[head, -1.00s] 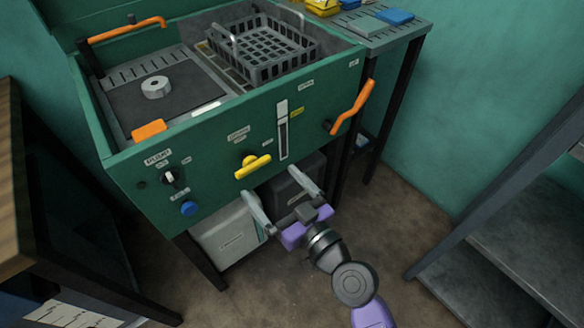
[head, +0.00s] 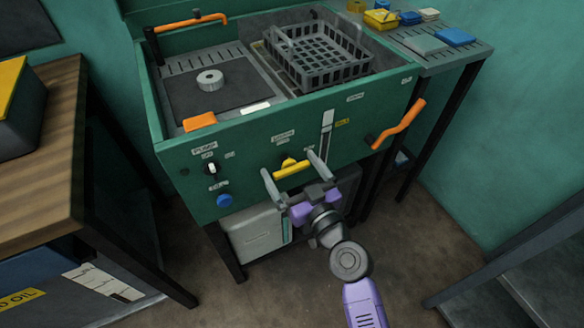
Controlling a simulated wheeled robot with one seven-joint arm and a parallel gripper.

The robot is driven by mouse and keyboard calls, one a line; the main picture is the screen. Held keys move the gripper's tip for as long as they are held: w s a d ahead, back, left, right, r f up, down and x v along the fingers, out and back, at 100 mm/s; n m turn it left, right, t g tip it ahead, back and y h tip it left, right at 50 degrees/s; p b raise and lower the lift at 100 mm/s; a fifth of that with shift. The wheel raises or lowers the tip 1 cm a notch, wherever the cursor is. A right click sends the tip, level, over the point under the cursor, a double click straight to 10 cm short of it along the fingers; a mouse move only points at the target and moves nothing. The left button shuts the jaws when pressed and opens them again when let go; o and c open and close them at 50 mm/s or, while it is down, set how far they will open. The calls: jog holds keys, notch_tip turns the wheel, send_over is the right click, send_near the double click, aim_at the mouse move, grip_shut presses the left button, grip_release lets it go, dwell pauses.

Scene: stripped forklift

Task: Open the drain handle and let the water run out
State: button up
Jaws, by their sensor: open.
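The yellow handle (head: 291,169) is on the front panel of the green wash station (head: 255,150), below a small label. It lies nearly level, tilted slightly up to the right. My gripper (head: 290,164) is open, its two grey fingers reaching up to the panel on either side of the yellow handle. I cannot tell whether the fingers touch it. An orange crank handle (head: 398,125) sticks out at the panel's right end. A sight gauge (head: 326,137) is set in the panel. I cannot make out any water.
A grey container (head: 254,232) stands under the station. A wooden-topped bench (head: 45,150) is at the left and a metal shelf (head: 540,245) at the lower right. A black basket (head: 317,52) sits on the station. Floor is clear in front.

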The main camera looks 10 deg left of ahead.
jog(key=c, duration=1.3)
jog(key=shift+o, duration=0.2)
jog(key=shift+m, duration=0.3)
jog(key=m, duration=0.2)
jog(key=shift+m+b, duration=0.3)
jog(key=shift+b, duration=0.05)
jog(key=m, duration=1)
jog(key=shift+d+m, duration=0.1)
jog(key=shift+m, duration=0.3)
jog(key=shift+f+m+p, duration=0.1)
jog(key=shift+m+p, duration=0.45)
jog(key=shift+m, duration=1.35)
